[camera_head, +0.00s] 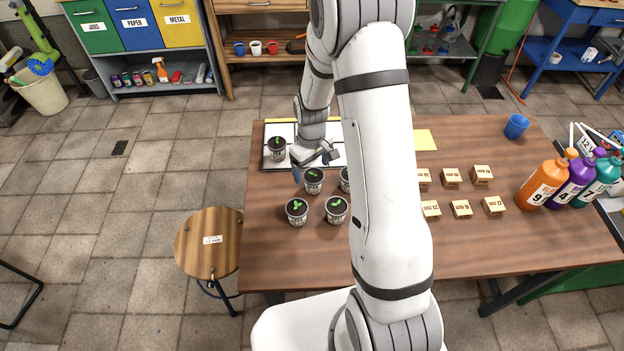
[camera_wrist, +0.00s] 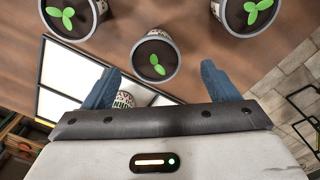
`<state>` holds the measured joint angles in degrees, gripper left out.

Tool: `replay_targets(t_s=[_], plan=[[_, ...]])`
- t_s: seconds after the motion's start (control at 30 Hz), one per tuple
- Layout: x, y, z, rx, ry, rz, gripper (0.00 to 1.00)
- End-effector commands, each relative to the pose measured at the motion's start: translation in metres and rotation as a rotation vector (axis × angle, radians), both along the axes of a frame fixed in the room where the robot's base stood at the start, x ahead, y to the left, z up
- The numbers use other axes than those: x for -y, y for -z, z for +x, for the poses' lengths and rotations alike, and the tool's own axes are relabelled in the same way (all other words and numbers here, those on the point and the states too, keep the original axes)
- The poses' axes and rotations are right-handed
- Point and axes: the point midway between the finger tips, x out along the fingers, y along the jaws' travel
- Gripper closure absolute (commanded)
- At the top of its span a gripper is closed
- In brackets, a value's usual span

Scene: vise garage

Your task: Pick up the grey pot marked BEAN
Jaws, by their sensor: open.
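Several small pale grey pots with dark soil and green seedlings stand on the table. In the head view they are a pot (camera_head: 313,182) just below my gripper, front pots (camera_head: 297,213) and (camera_head: 336,211), and one partly behind my arm (camera_head: 345,180). Another pot (camera_head: 277,149) stands on the tray. Their print is too small to read, so I cannot tell which is BEAN. My gripper (camera_head: 311,166) is open and empty above the table. In the wrist view a pot (camera_wrist: 155,62) lies ahead between the blue fingers; a printed pot (camera_wrist: 123,99) is partly hidden by the gripper.
The white-panelled tray (camera_head: 268,166) lies at the table's back left. Small wooden blocks (camera_head: 461,209) stand right of my arm. Large bottles (camera_head: 546,184) and a blue cup (camera_head: 516,126) are at the right. A wooden stool (camera_head: 205,256) stands left of the table.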

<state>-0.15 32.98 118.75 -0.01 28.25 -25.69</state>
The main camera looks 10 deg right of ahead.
Motion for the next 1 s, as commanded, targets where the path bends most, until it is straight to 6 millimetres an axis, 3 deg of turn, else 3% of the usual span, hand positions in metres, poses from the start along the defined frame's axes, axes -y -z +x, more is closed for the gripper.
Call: replay_targets(t_s=[0.3,0.67,1.0], plan=[[0.006,0.037,0.0,-0.004,0.001,0.0,0.19],[0.005,0.045,0.001,0.0,0.0,0.0,0.2],[0.005,0.045,0.001,0.0,-0.001,0.0,0.48]])
